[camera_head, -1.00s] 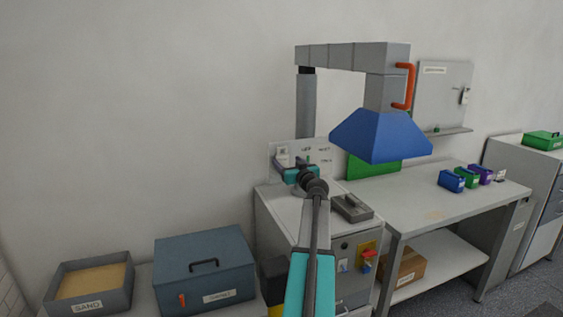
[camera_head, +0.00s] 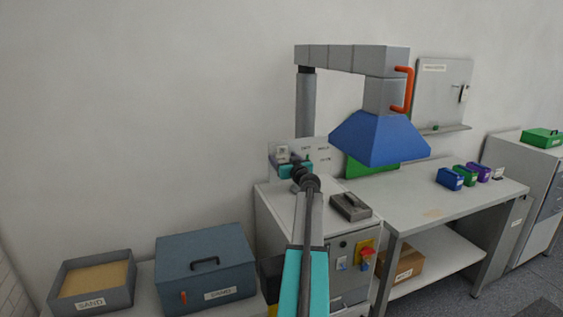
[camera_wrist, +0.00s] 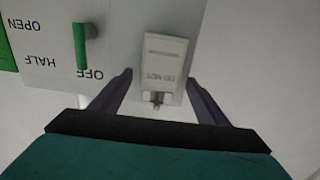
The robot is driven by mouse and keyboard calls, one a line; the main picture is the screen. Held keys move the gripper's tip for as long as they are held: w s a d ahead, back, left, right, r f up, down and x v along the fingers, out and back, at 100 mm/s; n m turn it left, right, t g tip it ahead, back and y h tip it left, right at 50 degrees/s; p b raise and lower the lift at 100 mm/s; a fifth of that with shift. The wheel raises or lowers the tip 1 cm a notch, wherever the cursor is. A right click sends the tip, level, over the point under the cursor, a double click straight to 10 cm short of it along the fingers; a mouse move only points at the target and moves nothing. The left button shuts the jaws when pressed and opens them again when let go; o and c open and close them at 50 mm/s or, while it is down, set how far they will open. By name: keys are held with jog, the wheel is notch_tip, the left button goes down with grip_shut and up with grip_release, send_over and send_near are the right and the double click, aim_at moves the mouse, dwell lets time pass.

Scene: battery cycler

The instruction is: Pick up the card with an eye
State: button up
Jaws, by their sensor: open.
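A white card (camera_wrist: 163,58) with printed text, partly reading "DO NOT", hangs upside down in the wrist view on a pale panel (camera_wrist: 118,20). At its lower end in that view is a small grey peg or clip (camera_wrist: 157,98); whether it passes through an eye I cannot tell. The card also shows small in the head view (camera_head: 282,150). My gripper (camera_wrist: 158,77) is open and empty, with one dark finger on each side of the card's lower end. Whether the fingers touch it is unclear. In the head view my gripper (camera_head: 291,166) is in front of the panel.
A green lever (camera_wrist: 80,46) beside OPEN, HALF and OFF labels is left of the card. A blue hood (camera_head: 378,138) hangs to the right in the head view. A grey device (camera_head: 350,207) lies on the cabinet top. Bins (camera_head: 464,175) stand on the bench.

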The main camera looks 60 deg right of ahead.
jog(key=c, duration=1.1)
jog(key=shift+r+b, duration=0.2)
jog(key=shift+b, duration=0.4)
jog(key=b+v, duration=0.5)
jog(key=v, duration=1.3)
jog(key=shift+r, duration=0.2)
